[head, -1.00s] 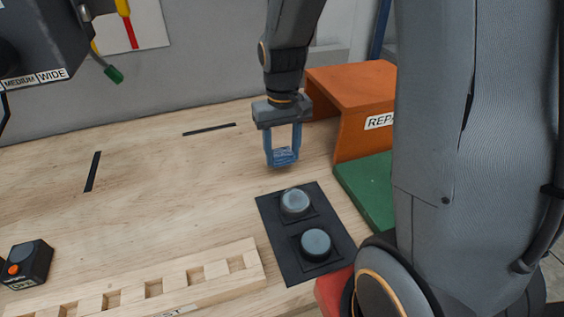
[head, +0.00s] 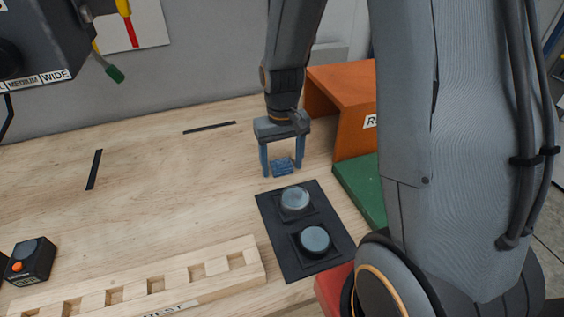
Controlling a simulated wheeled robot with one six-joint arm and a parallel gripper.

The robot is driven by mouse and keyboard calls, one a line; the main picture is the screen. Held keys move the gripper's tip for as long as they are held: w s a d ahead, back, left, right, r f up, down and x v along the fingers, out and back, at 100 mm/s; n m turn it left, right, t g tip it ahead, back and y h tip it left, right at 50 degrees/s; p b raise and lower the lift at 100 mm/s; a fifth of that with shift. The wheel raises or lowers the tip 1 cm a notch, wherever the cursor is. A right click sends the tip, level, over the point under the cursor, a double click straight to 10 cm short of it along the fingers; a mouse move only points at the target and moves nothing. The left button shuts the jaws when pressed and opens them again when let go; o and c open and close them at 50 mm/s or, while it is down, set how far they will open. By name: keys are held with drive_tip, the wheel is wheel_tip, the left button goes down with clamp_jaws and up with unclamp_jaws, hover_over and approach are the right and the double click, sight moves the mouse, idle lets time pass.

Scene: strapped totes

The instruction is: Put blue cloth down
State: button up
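A black mat (head: 270,219) with two round grey pads lies just in front. An orange stand (head: 345,90) and a green mat (head: 362,190) are to the right. A wooden slotted rack (head: 215,268) is at the front. The table's left middle is clear.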

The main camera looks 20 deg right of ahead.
sight(282, 164)
drive_tip(key=shift+r, duration=0.1)
wheel_tip(282, 164, up, 12)
drive_tip(key=b, duration=0.3)
drive_tip(key=shift+t, duration=0.7)
drive_tip(key=s+f, duration=0.2)
drive_tip(key=s, duration=0.1)
drive_tip(key=s+f, duration=0.2)
drive_tip(key=s, duration=0.1)
drive_tip(key=s+f, duration=0.3)
drive_tip(key=shift+s, duration=0.1)
idle(0.5)
